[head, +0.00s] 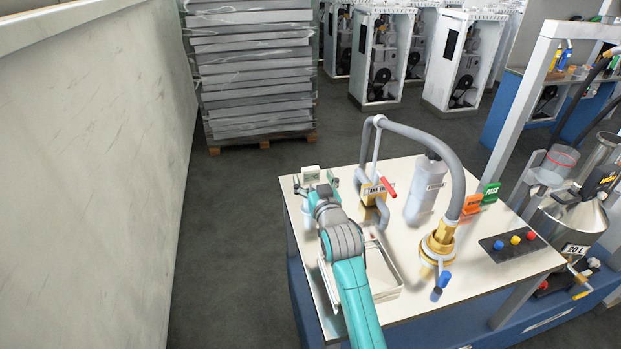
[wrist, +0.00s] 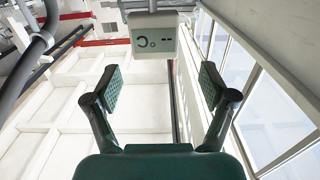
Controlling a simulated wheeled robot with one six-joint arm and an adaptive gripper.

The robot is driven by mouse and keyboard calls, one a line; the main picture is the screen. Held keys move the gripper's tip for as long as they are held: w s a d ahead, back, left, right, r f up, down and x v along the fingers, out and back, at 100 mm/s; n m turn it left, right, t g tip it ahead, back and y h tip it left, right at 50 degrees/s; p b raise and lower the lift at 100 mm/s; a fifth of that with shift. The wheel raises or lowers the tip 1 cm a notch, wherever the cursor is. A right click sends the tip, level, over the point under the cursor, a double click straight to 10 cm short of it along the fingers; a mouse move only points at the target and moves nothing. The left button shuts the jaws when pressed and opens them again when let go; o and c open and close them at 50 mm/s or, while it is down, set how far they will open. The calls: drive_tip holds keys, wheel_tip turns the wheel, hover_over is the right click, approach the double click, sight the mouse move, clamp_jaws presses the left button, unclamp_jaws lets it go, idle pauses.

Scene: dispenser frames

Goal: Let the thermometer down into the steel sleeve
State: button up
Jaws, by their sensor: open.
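The thermometer (head: 311,174) shows a small pale box-shaped head at the back left of the bench, just beyond my gripper. In the wrist view its head (wrist: 153,35) is at the top centre, with dark markings on its face. My gripper (head: 315,184) is open. In the wrist view its two green-padded fingers (wrist: 155,86) stand wide apart with nothing between them, and the thermometer head lies beyond the tips. The stem below the head is hidden or too small to tell. I cannot make out the steel sleeve for certain.
A grey hose (head: 430,138) arches over the bench (head: 440,303) to a brass fitting (head: 438,245). A red-handled valve (head: 375,193) and a grey-white bottle (head: 425,190) stand right of my gripper. A shallow white tray (head: 388,285) lies beside my arm. A button panel (head: 507,246) is at the right.

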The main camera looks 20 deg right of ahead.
sight(312, 172)
drive_tip(key=shift+w+d+f, duration=0.1)
drive_tip(key=shift+w+d, duration=0.05)
drive_tip(key=shift+w, duration=1.15)
drive_tip(key=shift+w+d+f, duration=0.1)
drive_tip(key=shift+w, duration=1.15)
drive_tip(key=c, duration=1.3)
